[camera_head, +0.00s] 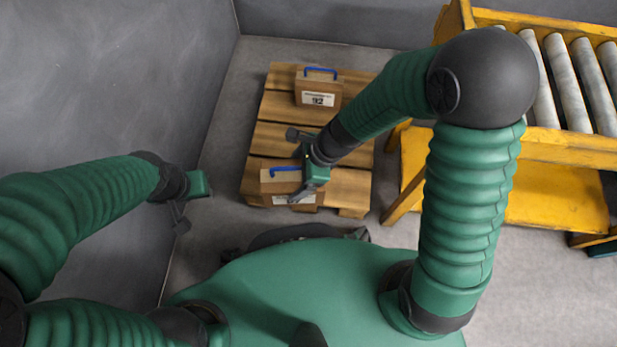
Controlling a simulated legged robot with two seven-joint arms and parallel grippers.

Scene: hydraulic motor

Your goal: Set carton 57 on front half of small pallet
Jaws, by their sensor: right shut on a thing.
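The small wooden pallet (282,136) lies on the floor at upper centre. A brown carton with a blue handle (284,170) is at its near half. The carton's white label is mostly covered by my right gripper, so its number cannot be read. My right gripper (302,172) is at the carton's top and shut on its blue handle. I cannot tell whether the carton rests on the boards or hangs just above them. My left gripper (184,208) is at the left, apart from the pallet, and its jaws are unclear.
Another carton labelled 92 (319,88) with a blue handle stands on the pallet's far half. A yellow roller conveyor (545,146) stands at the right, near the pallet. A grey wall (110,80) closes off the left side. Bare floor lies between wall and pallet.

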